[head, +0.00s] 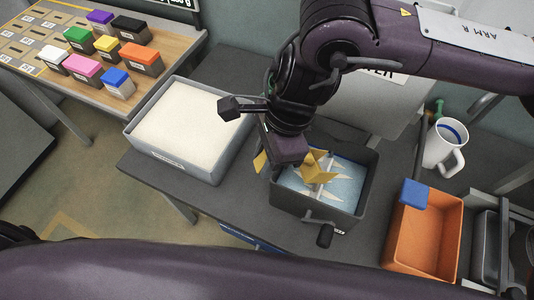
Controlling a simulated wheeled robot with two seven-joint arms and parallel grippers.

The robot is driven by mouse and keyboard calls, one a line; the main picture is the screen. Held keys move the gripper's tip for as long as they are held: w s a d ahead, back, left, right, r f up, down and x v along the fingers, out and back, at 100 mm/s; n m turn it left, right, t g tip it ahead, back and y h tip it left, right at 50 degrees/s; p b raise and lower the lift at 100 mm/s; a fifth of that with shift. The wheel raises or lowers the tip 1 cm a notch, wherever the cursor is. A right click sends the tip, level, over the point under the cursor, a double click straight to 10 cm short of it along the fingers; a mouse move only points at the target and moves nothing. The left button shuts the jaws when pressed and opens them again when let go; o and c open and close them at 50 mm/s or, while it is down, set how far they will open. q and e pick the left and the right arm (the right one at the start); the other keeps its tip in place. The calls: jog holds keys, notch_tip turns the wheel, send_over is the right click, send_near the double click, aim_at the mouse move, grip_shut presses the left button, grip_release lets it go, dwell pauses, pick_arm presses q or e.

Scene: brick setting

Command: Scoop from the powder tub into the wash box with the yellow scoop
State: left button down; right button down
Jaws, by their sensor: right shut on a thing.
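The powder tub (201,166) is a grey box on the dark bench, filled with level white powder. The wash box (287,203) is a dark open box to its right, with a blue and white interior and a pale divider. My right gripper (289,164) comes down over the wash box's left side and is shut on the yellow scoop (318,167). Yellow shows on both sides of the gripper, and its body hides the scoop's middle. I cannot tell whether the scoop holds powder or touches the box. My left gripper is not in view.
An orange bin (405,258) with a blue block (415,193) at its rim stands right of the wash box. A white mug (445,145) stands behind it. A black knob (325,236) sticks out at the wash box's front. Coloured blocks lie on a wooden table (165,68) at far left.

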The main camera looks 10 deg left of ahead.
jog(key=shift+a+r+t+h, duration=0.2)
jog(key=shift+r+t+h, duration=0.1)
jog(key=shift+r+h, duration=0.35)
jog(key=h+p, duration=0.1)
jog(key=p, duration=0.2)
jog(key=r+t+h+p, duration=0.1)
jog(key=h+p, duration=0.1)
jog(key=shift+r+t+p, duration=0.3)
jog(key=shift+p, duration=0.1)
jog(key=shift+h, duration=0.35)
jog(key=shift+s+f, duration=0.1)
jog(key=shift+f, duration=0.05)
jog(key=shift+a, duration=0.1)
